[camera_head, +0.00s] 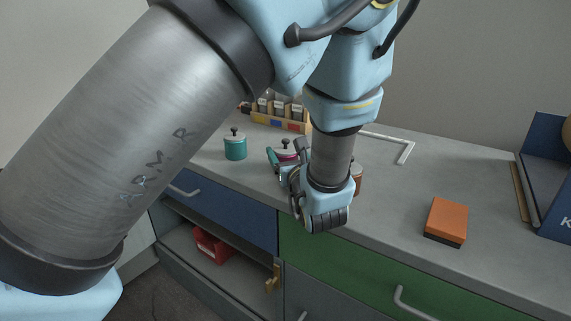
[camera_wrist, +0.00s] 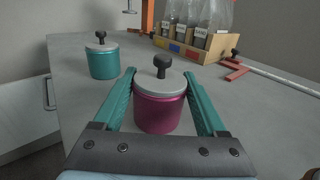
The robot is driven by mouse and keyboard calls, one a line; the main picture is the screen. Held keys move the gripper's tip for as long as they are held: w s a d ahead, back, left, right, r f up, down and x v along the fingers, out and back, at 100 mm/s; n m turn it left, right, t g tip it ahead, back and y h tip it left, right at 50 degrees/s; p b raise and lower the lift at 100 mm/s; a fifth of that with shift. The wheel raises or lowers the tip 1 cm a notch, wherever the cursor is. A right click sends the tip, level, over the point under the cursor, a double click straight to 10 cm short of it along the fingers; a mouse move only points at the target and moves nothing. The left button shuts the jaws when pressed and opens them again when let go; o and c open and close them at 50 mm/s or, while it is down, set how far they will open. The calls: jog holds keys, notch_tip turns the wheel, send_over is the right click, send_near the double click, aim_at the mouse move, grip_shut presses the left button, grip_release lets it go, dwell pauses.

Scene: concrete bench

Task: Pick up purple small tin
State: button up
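The purple small tin (camera_wrist: 159,108) has a grey lid with a black knob and stands upright on the bench. It sits between the two teal fingers of my gripper (camera_wrist: 161,88) in the wrist view, with a narrow gap showing at the sides near the fingertips. The fingers look spread; contact with the tin is not clearly visible. In the head view the tin (camera_head: 287,155) is partly hidden behind my gripper (camera_head: 279,163).
A teal tin (camera_wrist: 103,60) stands to the left, also in the head view (camera_head: 235,149). A wooden box with bags (camera_wrist: 189,45) is behind. An orange-black block (camera_head: 446,222) lies at right. A drawer (camera_head: 205,262) below stands open with a red bin (camera_head: 211,246).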

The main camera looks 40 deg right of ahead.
jog(key=c, duration=1.1)
jog(key=shift+o, duration=0.2)
jog(key=shift+r, duration=0.1)
